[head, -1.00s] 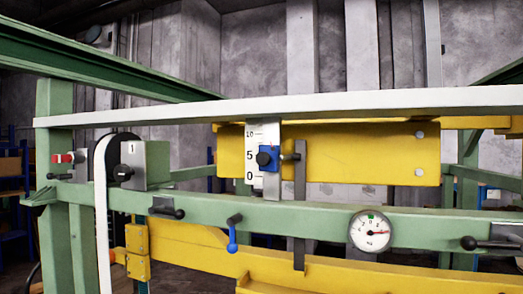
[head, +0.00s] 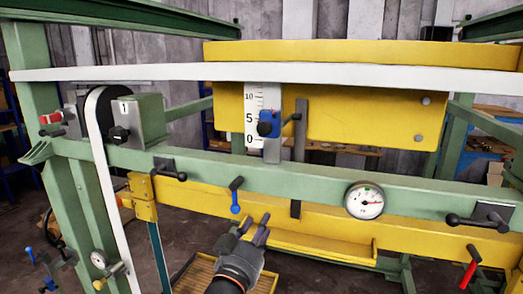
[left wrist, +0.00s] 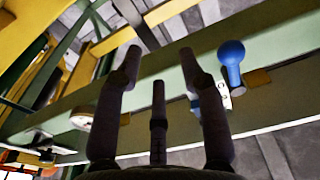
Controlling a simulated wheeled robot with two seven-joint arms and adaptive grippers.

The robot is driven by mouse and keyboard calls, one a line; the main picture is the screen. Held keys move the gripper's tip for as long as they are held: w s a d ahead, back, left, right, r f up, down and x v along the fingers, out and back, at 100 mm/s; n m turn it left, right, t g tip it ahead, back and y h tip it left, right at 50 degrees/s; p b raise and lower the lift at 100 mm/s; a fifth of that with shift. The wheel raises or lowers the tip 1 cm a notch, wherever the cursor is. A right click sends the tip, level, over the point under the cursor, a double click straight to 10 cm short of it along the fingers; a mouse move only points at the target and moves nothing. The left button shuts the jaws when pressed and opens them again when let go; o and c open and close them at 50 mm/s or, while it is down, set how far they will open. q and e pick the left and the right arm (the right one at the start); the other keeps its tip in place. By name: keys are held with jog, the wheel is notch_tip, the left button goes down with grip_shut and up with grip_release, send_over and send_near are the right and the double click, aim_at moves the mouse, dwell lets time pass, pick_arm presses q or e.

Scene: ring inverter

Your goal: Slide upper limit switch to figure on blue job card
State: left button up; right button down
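The limit switch is a blue block with a black knob (head: 268,122) on a vertical white scale (head: 250,108) marked 0, 5 and 10. The block sits close to the 5 mark; its exact reading is too small to tell. My left gripper (head: 256,226) is below the green rail, well below the switch and apart from it. In the left wrist view its dark fingers (left wrist: 160,65) are spread with nothing between them. My right gripper is not in view. I cannot make out a blue job card in these frames.
A blue-handled lever (head: 235,196) hangs from the green rail (head: 300,182) just above my left gripper; its blue knob (left wrist: 232,54) shows in the left wrist view. A dial gauge (head: 364,200) is to the right. A white band (head: 400,73) crosses above the switch.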

aim_at(263, 130)
pick_arm(q)
jog(key=s+a+r+t+p, duration=0.1)
jog(key=s+r+t, duration=0.15)
jog(key=r, duration=0.65)
jog(key=s+a+r+t+p, duration=0.15)
jog(key=s+r, duration=0.25)
jog(key=r, duration=0.4)
jog(key=shift+g+h, duration=0.3)
jog(key=shift+h, duration=0.1)
jog(key=p+x, duration=0.2)
jog(key=x, duration=0.9)
jog(key=shift+s+d+r+p, duration=0.1)
jog(key=shift+r+p, duration=0.05)
jog(key=shift+p, duration=0.15)
grip_shut()
